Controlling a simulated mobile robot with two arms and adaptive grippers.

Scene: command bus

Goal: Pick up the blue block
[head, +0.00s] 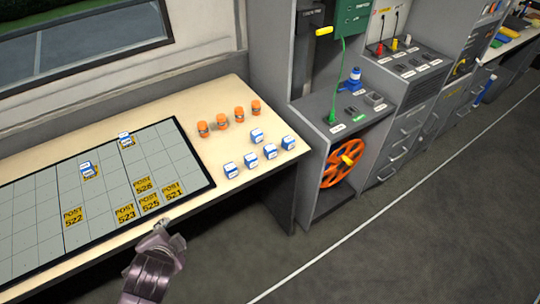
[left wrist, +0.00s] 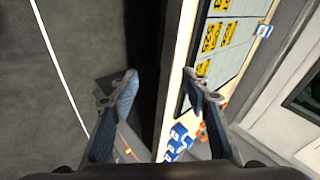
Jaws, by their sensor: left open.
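Several blue-and-white blocks stand on the table (head: 236,90) in the head view. A loose group sits right of the grid board, with one block (head: 270,151) among them. Two more blocks stand on the board, one at its far edge (head: 125,138) and one on a yellow tag (head: 86,168). My left gripper (head: 172,226) is at the table's front edge, short of the blocks and apart from them. In the left wrist view its two fingers (left wrist: 160,88) are spread with nothing between them. Blocks (left wrist: 178,138) show beside one finger there. My right gripper is not seen.
The dark-edged grid board (head: 110,215) carries several yellow POST tags. Several orange containers (head: 222,122) stand behind the loose blocks. A grey console with an orange wheel (head: 343,162) stands right of the table. The floor in front is clear.

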